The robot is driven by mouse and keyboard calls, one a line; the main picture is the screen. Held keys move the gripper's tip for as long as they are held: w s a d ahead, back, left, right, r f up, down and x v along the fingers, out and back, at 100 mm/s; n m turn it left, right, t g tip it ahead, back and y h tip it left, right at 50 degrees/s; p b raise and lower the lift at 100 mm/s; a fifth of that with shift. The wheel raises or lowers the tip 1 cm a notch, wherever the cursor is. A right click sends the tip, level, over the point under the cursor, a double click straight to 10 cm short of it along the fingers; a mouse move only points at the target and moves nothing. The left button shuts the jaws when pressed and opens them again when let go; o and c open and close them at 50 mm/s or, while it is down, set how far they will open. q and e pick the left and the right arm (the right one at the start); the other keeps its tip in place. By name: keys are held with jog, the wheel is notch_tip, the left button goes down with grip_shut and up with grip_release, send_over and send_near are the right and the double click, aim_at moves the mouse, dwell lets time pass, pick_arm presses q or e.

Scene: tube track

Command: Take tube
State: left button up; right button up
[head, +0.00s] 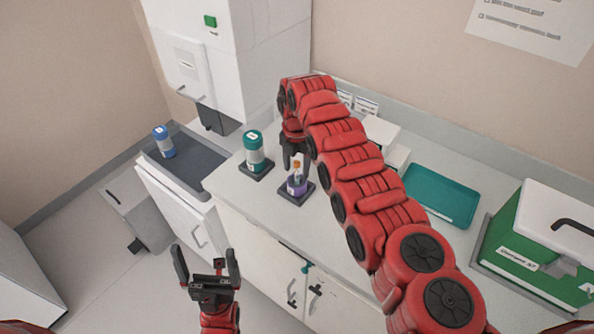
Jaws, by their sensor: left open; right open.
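A small tube with an orange cap (296,167) stands upright in a purple-banded container (296,186) on a dark square pad at the counter's front. My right gripper (295,164) points down just above this container, its dark fingers open. It is right by the tube's top; I cannot tell whether the fingers are on both sides of it or touch it. My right arm crosses over the counter and hides part of it. My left gripper (205,254) is open and empty, fingers up, in front of the cabinets and away from the counter.
A teal-banded canister (254,150) stands on its own pad left of the tube. A blue-capped canister (163,142) stands on a dark tray (197,175) at the left. A teal tray (441,195) and a green-and-white box (535,240) are at the right.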

jog(key=shift+s+f, duration=0.15)
jog(key=shift+f, duration=0.65)
grip_shut()
jog(key=shift+r, duration=0.1)
jog(key=shift+w+r, duration=0.2)
jog(key=shift+r, duration=0.2)
notch_tip(320, 180, up, 8)
jog(key=shift+r+b, duration=0.2)
jog(key=shift+b, duration=1)
jog(key=shift+d+r, duration=0.1)
jog(key=shift+r, duration=0.25)
